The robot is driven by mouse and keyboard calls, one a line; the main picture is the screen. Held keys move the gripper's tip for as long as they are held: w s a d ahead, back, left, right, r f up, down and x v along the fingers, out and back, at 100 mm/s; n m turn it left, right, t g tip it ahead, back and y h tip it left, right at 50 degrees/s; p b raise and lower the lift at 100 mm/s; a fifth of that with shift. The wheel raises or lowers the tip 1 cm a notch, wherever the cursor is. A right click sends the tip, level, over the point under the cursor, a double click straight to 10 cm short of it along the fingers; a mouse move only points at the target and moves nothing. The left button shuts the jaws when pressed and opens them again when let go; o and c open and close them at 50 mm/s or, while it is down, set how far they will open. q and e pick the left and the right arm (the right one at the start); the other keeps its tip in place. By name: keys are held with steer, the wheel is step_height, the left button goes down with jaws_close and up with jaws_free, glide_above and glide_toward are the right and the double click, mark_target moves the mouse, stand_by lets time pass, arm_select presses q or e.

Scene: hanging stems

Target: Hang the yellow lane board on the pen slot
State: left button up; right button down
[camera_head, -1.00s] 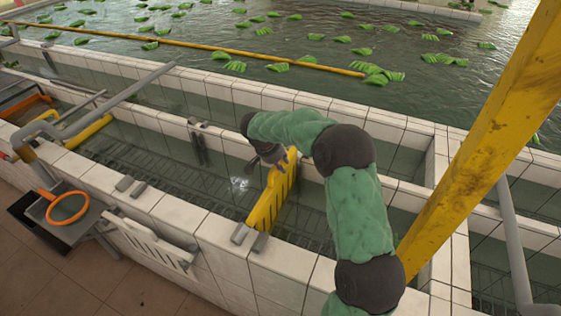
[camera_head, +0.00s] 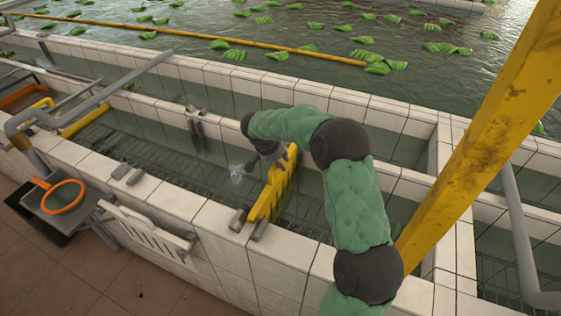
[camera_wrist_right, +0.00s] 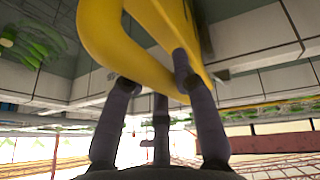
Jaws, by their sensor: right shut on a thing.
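The yellow lane board (camera_head: 271,195) has slots along it and spans the near water channel, slanting up from the near wall. Its near end is at the gap between two grey blocks, the left block (camera_head: 238,220) and the right block (camera_head: 259,230), on the near wall top; I cannot tell whether it rests there. My right gripper (camera_head: 284,150) is shut on the board's upper far part. In the right wrist view its dark fingers close on the yellow handle loop (camera_wrist_right: 150,50). My left gripper is not in view.
Another pair of grey blocks (camera_head: 126,174) sits farther left on the near wall. A white slotted board (camera_head: 150,235) hangs outside that wall. An orange hoop (camera_head: 62,196) lies at the left. A yellow post (camera_head: 480,135) stands at the right. Grey pipes cross the left channel.

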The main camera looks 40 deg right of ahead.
steer(key=shift+f+b, duration=0.35)
steer(key=shift+b, duration=0.1)
stand_by(0.7)
jaws_free()
stand_by(0.4)
stand_by(0.4)
steer(key=p+v, duration=0.3)
steer(key=v, duration=0.7)
stand_by(0.8)
steer(key=shift+f, duration=0.1)
stand_by(0.4)
